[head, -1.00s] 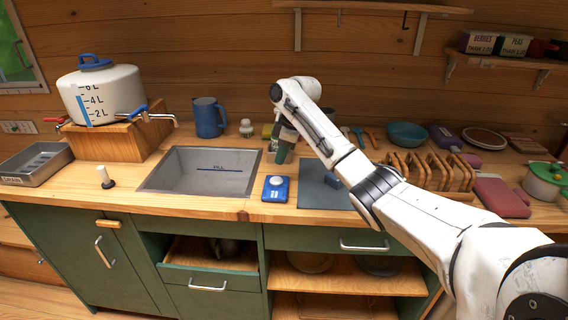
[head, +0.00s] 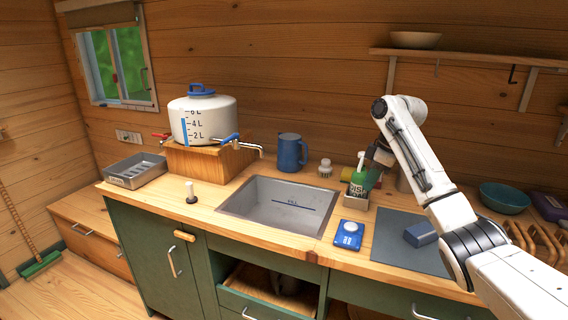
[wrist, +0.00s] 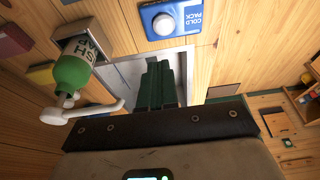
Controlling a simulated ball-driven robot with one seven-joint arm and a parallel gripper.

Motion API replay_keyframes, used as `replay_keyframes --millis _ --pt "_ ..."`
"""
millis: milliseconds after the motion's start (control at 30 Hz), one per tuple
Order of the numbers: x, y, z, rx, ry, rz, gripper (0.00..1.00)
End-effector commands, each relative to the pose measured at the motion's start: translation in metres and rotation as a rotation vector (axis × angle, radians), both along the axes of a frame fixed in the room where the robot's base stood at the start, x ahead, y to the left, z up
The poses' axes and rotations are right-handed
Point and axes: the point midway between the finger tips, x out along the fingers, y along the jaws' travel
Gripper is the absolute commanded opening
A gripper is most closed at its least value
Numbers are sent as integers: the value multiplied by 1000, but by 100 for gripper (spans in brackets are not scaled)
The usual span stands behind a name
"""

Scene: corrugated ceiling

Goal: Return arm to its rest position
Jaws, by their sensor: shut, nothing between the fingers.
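My gripper (head: 380,154) is raised above the counter behind the cold pack, at the end of my white arm, which reaches in from the lower right. In the wrist view its dark green fingers (wrist: 162,84) are together with nothing between them. A green dish soap bottle (head: 360,180) stands just left of my gripper in the head view. The bottle also shows at the left of the wrist view (wrist: 72,72), apart from the fingers.
The sink (head: 275,208) lies left of the soap. A blue cold pack (head: 349,234) lies on the counter, beside a grey mat (head: 400,255) holding a blue block (head: 421,234). A water tank (head: 203,122), blue mug (head: 290,152) and teal bowl (head: 504,197) stand farther back.

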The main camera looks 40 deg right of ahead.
Motion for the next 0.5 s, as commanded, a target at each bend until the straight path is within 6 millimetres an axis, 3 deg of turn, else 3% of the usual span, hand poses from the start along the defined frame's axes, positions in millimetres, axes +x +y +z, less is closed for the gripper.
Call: replay_keyframes --millis 167,267,367,500 --pt "0 1 -1 1 0 0 0" --pt "7 11 -10 9 -2 5 0" --pt "23 39 -33 30 -10 12 0" --pt "49 108 -86 78 -24 8 0"
